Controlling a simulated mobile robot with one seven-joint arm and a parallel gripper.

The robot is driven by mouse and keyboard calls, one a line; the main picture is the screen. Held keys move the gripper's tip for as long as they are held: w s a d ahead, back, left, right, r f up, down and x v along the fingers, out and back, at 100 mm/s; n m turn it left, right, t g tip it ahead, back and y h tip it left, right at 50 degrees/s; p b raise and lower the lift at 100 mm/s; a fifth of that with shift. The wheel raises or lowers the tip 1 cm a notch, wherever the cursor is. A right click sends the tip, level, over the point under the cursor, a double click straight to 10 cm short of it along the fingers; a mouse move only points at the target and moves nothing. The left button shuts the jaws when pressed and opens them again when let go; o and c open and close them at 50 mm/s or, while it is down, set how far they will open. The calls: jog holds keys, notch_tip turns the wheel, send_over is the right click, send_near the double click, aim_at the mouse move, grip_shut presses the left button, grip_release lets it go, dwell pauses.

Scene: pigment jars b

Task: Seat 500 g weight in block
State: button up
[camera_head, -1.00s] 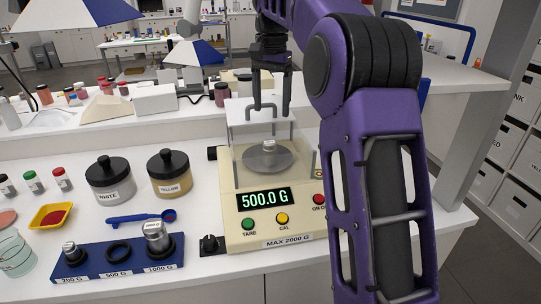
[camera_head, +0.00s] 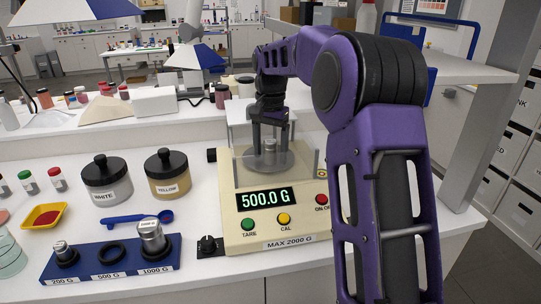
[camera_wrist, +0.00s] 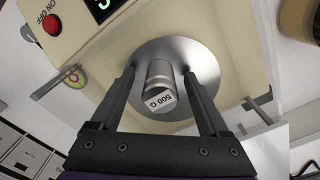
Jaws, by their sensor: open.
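The 500 g weight (camera_head: 270,147) is a small metal cylinder standing on the round metal pan (camera_head: 247,160) of the balance. In the wrist view the weight (camera_wrist: 159,86) shows its "500 G" label. My gripper (camera_head: 268,140) is lowered inside the clear shield, its open fingers on either side of the weight, apart from it; the wrist view shows the same open gripper (camera_wrist: 160,80). The blue block (camera_head: 100,272) lies at the front left. Its middle hole, marked 500 G (camera_head: 111,253), is an empty black ring. The 200 g (camera_head: 64,250) and 1000 g (camera_head: 152,236) weights sit in the outer holes.
The balance (camera_head: 275,232) reads 500.0 G. Its clear shield (camera_head: 312,165) stands around the pan. A blue scoop (camera_head: 135,219), a WHITE jar (camera_head: 106,178) and a YELLOW jar (camera_head: 167,175) stand behind the block. A yellow tray (camera_head: 44,215) of red pigment lies left.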

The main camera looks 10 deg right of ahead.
grip_shut()
dwell(0.4)
dwell(1.0)
